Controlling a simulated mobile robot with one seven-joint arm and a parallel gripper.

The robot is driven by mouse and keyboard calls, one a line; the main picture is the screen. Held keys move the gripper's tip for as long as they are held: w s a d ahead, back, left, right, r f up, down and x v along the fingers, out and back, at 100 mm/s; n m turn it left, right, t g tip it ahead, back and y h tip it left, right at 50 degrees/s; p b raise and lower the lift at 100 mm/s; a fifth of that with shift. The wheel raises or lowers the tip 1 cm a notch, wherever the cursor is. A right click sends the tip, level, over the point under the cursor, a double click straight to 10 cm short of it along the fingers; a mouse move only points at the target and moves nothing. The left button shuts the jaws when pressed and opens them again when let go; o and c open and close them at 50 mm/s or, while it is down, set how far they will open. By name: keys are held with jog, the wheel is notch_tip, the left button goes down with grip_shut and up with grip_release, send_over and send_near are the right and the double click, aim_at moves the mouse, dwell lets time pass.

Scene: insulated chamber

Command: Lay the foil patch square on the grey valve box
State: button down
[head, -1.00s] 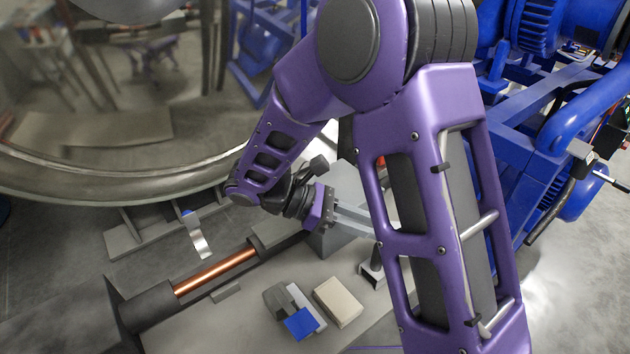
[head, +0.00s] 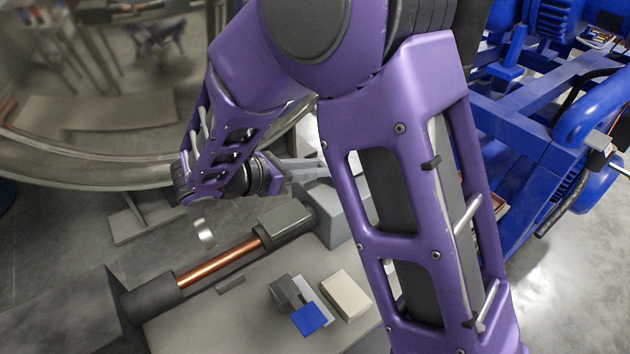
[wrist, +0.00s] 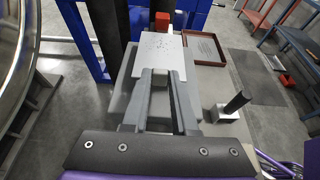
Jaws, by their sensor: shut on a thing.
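My gripper (wrist: 164,72) is shut on the foil patch (wrist: 161,55), a flat, pale silver sheet with small dark dots, which juts out beyond the fingertips in the wrist view. In the head view the fingers (head: 308,165) reach right, and my arm hides their tips and the patch. The grey valve box (head: 335,228) stands at the end of the pipe, below and to the right of the wrist, partly hidden by my arm. The fingers appear above it, but I cannot tell the height gap. In the wrist view the box is largely behind the fingers.
A copper pipe (head: 220,266) runs between dark lagging pieces. A blue piece (head: 309,319), grey blocks (head: 286,292) and a beige block (head: 345,295) lie on the bench. The wrist view shows a metal block with a dark handle (wrist: 236,103), a reddish tray (wrist: 205,47) and a red part (wrist: 161,20).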

aim_at(313, 192)
jog(key=shift+f, duration=1.75)
jog(key=shift+f+b, duration=0.15)
jog(key=shift+b, duration=0.2)
jog(key=c, duration=0.7)
grip_release()
jog(key=shift+r, duration=0.2)
jog(key=v, duration=1.2)
jog(key=shift+p, duration=0.35)
